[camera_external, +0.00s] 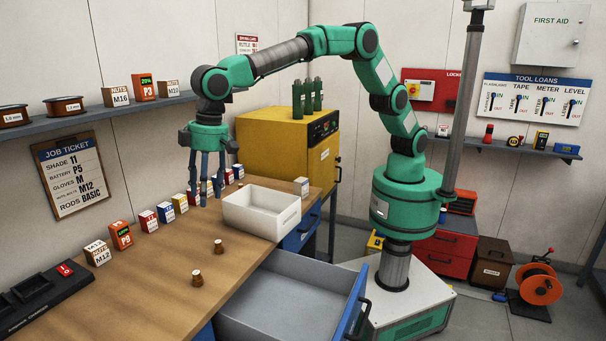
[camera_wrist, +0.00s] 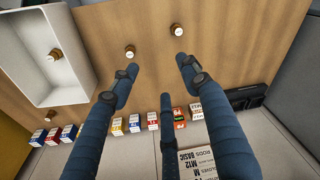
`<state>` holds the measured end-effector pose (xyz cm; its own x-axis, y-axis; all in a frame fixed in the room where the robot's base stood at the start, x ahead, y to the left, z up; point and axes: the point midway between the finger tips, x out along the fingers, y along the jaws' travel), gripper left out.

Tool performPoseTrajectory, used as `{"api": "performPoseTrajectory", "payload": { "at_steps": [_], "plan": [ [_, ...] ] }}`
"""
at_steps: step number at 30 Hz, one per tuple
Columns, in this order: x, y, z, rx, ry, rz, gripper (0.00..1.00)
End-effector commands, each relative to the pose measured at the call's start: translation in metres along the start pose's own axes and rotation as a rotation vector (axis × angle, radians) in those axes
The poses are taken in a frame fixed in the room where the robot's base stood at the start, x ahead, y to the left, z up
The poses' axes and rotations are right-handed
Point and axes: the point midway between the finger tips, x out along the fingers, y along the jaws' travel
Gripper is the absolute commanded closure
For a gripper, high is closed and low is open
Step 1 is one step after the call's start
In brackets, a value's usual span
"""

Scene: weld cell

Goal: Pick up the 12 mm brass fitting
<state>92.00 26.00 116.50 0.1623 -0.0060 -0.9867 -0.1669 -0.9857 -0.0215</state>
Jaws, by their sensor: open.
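Two small brass fittings with pale tops stand on the wooden bench, a nearer one (camera_external: 197,278) and a farther one (camera_external: 219,246). In the wrist view, one fitting (camera_wrist: 130,51) and another (camera_wrist: 176,30) stand on bare wood. A third fitting (camera_wrist: 54,55) is inside the white tray (camera_wrist: 28,80); the tray wall hides it in the external view. Size markings are too small to read, so I cannot tell which is 12 mm. My three-fingered gripper (camera_external: 207,193) points down above the back of the bench, left of the tray. It is open and empty (camera_wrist: 157,67), apart from the fittings.
Several small boxes (camera_external: 148,221) line the bench's wall side, close to my fingers. A white tray (camera_external: 262,226) stands at the right edge. An open grey drawer (camera_external: 285,300) juts out below. A black charger (camera_external: 40,296) is at front left.

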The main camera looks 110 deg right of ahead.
Motion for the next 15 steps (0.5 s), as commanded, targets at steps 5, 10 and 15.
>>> {"api": "performPoseTrajectory", "payload": {
  "at_steps": [5, 10, 15],
  "plan": [
    [0.042, -0.029, -0.011, 0.009, -0.019, 0.011, 0.54],
    [0.074, -0.049, -0.017, 0.018, -0.033, 0.020, 0.54],
    [0.091, -0.060, -0.020, 0.024, -0.038, 0.024, 0.54]
  ]
}}
